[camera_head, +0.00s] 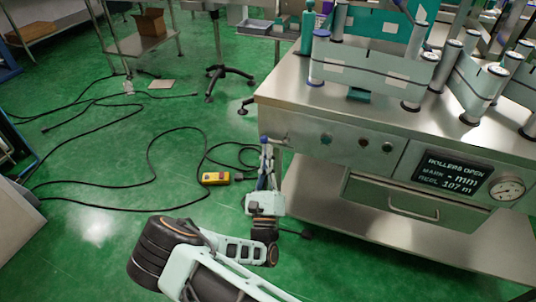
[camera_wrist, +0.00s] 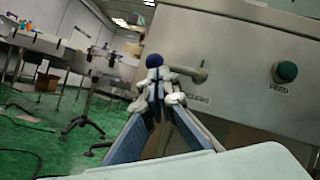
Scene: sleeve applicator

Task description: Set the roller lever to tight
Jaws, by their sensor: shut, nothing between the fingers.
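The roller lever (camera_wrist: 187,73) is a grey bar on the front panel of the steel machine, ending in a dark blue ball knob (camera_wrist: 155,60). A partly hidden label reading "ROLLERS" (camera_wrist: 196,98) is below it. In the head view the knob (camera_head: 263,139) shows at the machine's left front corner. My gripper (camera_wrist: 158,92) is shut and empty, its blue-padded fingers meeting just below the knob. In the head view my gripper (camera_head: 267,155) points up beside the panel's left end. Whether the fingertips touch the lever is unclear. The display (camera_head: 453,172) reads "ROLLERS OPEN".
A green FEED button (camera_wrist: 285,71) is right of the lever. Several rollers (camera_head: 415,85) stand on the machine top. A drawer (camera_head: 405,205) and lower shelf (camera_head: 400,235) are below the panel. A yellow control box (camera_head: 215,178) and black cables lie on the open green floor.

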